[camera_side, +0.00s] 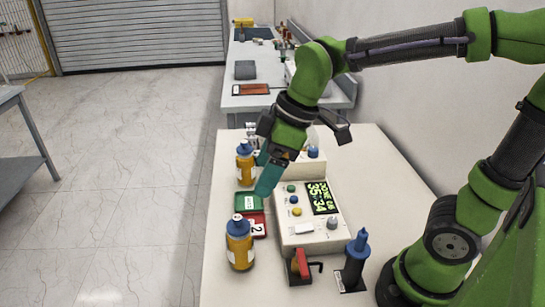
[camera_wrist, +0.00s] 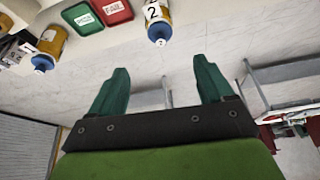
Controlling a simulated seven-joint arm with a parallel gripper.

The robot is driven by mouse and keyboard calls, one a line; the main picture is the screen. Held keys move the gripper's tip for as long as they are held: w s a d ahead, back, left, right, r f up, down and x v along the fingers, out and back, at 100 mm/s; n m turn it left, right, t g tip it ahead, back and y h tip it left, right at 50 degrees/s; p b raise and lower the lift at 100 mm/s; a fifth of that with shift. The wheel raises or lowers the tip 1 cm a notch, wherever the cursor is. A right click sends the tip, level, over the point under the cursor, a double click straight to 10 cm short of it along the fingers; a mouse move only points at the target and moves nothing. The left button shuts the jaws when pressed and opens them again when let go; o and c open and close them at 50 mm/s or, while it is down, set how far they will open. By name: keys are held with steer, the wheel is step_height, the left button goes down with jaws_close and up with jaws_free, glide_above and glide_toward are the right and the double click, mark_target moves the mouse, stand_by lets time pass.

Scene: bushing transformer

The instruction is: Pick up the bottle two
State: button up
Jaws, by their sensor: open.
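Bottle two (camera_side: 239,247) is an orange bottle with a blue cap, upright near the front left of the white table in the side view. In the wrist view, bottle two (camera_wrist: 157,22) is at the top edge, partly cut off, with a "2" label. Bottle one (camera_side: 245,165), similar, stands farther back; it is at the upper left in the wrist view (camera_wrist: 49,45). My gripper (camera_side: 267,181) has teal fingers, tilted down beside the green tray, apart from both bottles. In the wrist view my gripper (camera_wrist: 163,72) is open, with nothing between its fingers.
A green tray (camera_side: 241,202) and a red tray (camera_side: 245,216) lie between the bottles. A white control box (camera_side: 300,234) with buttons and a display is to their right. A red switch (camera_side: 300,266) and a blue-handled tool (camera_side: 356,258) stand in front. Floor lies left of the table.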

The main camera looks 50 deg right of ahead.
mark_target(240, 217)
steer(key=x, duration=1.5)
steer(key=shift+w+a+f, duration=0.15)
steer(key=shift+w+f, duration=0.1)
steer(key=shift+f, duration=0.05)
steer(key=shift+c, duration=0.4)
steer(key=shift+r, duration=0.1)
jaws_close()
